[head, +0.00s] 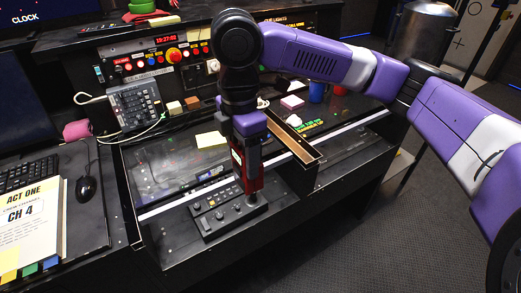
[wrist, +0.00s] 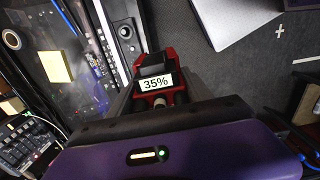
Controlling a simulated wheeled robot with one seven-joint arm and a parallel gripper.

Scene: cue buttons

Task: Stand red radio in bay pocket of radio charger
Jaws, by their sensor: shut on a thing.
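My gripper (head: 246,158) points down at the middle of the desk and is shut on the red radio (head: 254,178). The radio is held roughly upright. In the wrist view the red radio (wrist: 143,61) shows between my fingers, with a white "35%" label and a black part. A long black unit with knobs and small round parts (head: 215,217) lies on the desk below the radio. I cannot tell whether it is the radio charger. The radio's lower end overlaps its right end in the head view; whether they touch is unclear.
The glossy desk left of the unit is mostly clear.

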